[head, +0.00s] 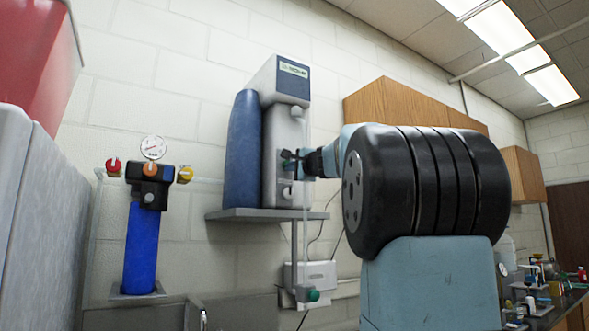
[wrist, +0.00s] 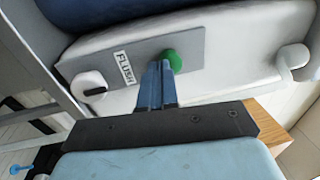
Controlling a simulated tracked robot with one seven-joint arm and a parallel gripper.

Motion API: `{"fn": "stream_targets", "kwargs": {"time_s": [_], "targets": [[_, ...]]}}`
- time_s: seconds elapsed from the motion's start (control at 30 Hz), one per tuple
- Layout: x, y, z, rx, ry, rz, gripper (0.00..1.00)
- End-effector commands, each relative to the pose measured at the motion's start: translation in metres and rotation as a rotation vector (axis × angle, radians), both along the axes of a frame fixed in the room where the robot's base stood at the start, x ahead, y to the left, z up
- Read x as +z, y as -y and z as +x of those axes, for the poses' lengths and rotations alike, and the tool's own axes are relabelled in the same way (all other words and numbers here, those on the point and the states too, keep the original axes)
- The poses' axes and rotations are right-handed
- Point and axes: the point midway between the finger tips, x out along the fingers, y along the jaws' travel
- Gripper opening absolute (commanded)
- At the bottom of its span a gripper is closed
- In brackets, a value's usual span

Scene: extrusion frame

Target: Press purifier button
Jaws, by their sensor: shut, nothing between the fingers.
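The purifier (head: 283,170) stands on a wall shelf in the head view, grey with a blue cylinder on its left side. In the wrist view its grey panel carries a round green button (wrist: 174,61) beside a label reading FLUSH (wrist: 124,68). My gripper (wrist: 158,66) is shut and empty, its blue fingertips right beside the green button and overlapping its left edge in the picture. I cannot tell whether they touch it. In the head view my gripper (head: 285,159) is at the purifier's front, and the button is hidden there.
The shelf (head: 262,215) holds the purifier. White knobs or fittings (wrist: 90,86) flank the panel. A blue filter cylinder (head: 140,245) with a gauge and coloured knobs stands at the left. Wooden cabinets (head: 400,103) hang on the wall behind my arm.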

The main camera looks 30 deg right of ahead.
Motion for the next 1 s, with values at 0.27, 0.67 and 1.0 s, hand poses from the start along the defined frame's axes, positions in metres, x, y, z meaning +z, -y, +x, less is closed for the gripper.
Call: {"fn": "stream_targets", "kwargs": {"time_s": [0.27,0.67,1.0], "targets": [[0.000,0.000,0.001,0.000,-0.001,0.000,0.00],[0.000,0.000,0.018,-0.001,0.000,0.000,0.00],[-0.002,0.000,0.008,-0.001,0.000,0.002,0.00]]}}
